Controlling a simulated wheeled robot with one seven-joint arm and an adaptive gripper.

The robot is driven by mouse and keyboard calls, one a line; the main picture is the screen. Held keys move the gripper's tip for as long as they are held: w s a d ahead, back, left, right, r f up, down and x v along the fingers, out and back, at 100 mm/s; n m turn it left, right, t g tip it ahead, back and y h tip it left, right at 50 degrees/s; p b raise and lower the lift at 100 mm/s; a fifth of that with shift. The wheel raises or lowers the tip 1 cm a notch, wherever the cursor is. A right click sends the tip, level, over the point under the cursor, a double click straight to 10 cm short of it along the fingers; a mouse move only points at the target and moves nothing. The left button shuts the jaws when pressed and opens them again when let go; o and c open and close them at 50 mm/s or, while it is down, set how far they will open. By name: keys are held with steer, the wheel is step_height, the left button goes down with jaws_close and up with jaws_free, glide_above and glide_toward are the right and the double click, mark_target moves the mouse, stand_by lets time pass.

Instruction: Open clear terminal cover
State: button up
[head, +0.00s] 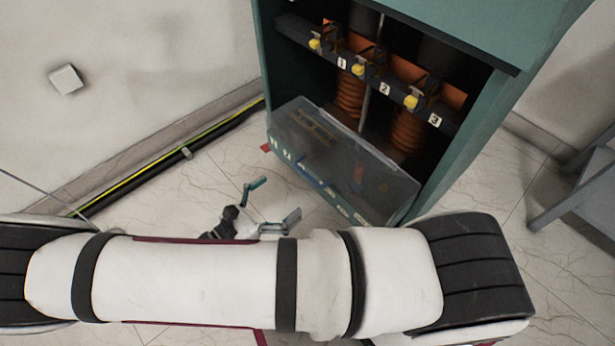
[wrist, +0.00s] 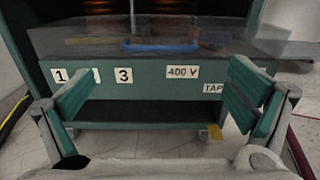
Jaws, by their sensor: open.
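The clear terminal cover (head: 345,165) is a see-through, smoky panel low on the front of the green cabinet (head: 264,60). It appears to lie over the lower terminals, with darker parts faintly visible through it. In the wrist view the clear cover (wrist: 235,42) spans the top, with a blue bar (wrist: 160,47) at its middle; I cannot tell whether the bar is on or behind it. My gripper (head: 273,201) is open and empty, left of and in front of the cover, apart from it. In the wrist view its green-padded fingers (wrist: 163,85) are spread wide before the labelled front.
Above the cover are three yellow-tipped terminals (head: 358,69) on a dark bar and orange ribbed bushings (head: 408,133). A black pipe with a yellow-green cable (head: 165,160) runs along the left wall. A grey stand (head: 575,185) is at right.

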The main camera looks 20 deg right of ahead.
mark_target(307, 176)
steer(key=b+x, duration=0.2)
steer(key=x, duration=0.7)
steer(key=c, duration=1.4)
steer(key=shift+c, duration=0.2)
steer(key=shift+r, duration=0.15)
